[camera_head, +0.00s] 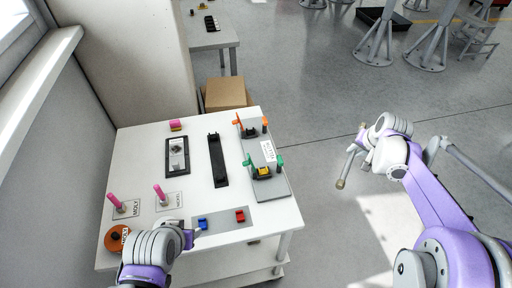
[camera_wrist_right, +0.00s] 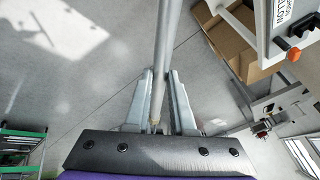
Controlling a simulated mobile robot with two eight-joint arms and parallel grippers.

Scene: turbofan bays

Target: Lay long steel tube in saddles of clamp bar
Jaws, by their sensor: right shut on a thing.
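The long steel tube (camera_head: 348,167) is in my right gripper (camera_head: 361,149), out over the floor to the right of the table. It is tilted, with a brownish near end. In the right wrist view the tube (camera_wrist_right: 168,48) runs between the closed fingers of the right gripper (camera_wrist_right: 158,98). A black bar with raised ends, which looks like the clamp bar (camera_head: 217,163), lies on the middle of the white table; nothing lies across it. My left gripper (camera_head: 190,239) is at the table's front edge, near a blue block; its opening is too small to judge.
The white table (camera_head: 140,157) carries a grey plate (camera_head: 280,186) with orange and green clamps, a black-framed fixture (camera_head: 177,156), pink-handled tools (camera_head: 160,194) and an orange roll (camera_head: 117,238). A cardboard box (camera_head: 225,93) stands behind. Open floor lies between table and right arm.

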